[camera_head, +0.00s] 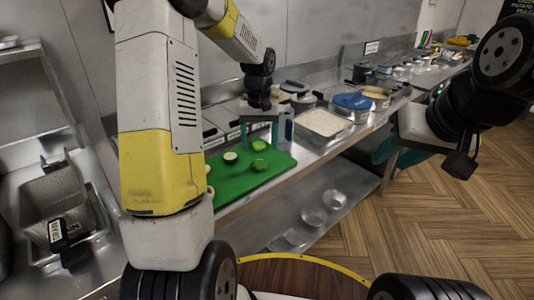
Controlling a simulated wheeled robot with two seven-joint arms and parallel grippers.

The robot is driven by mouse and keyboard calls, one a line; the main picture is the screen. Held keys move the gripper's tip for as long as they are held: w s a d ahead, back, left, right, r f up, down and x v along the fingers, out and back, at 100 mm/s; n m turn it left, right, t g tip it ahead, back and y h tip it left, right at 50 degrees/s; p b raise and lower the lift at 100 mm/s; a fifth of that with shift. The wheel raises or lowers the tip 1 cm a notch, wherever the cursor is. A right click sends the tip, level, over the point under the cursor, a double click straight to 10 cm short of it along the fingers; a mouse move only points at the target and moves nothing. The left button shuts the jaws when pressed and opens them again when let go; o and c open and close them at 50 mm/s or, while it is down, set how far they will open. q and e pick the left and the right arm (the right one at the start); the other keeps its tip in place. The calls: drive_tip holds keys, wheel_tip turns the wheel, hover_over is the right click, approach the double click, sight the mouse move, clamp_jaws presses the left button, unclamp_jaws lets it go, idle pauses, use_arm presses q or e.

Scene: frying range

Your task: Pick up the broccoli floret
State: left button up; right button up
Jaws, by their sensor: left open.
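A green cutting board (230,189) lies on the steel counter with several cut vegetables on it. Two small bright green pieces lie near its far right part, one in front (259,164) and one behind (259,145). Either may be the broccoli floret; they are too small to tell apart surely. My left gripper (261,142) is open and points down, its teal fingers on either side of the rear piece in the picture. I see no hold on it. My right gripper (405,154) hangs at the right over the floor, away from the board, its fingers partly hidden.
A pale round cut vegetable (230,157) lies left of the green pieces. Pans with a blue lid (352,101) and a pale-filled tray (322,123) stand right of the board. Fryer baskets (65,205) are at the left. A lower shelf (315,205) holds bowls.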

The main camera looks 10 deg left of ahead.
sight(259, 162)
use_arm(q)
wheel_tip(259, 162, down, 7)
drive_tip(key=shift+w+a+r, duration=0.1)
drive_tip(key=shift+r, duration=0.05)
drive_tip(key=c, duration=1)
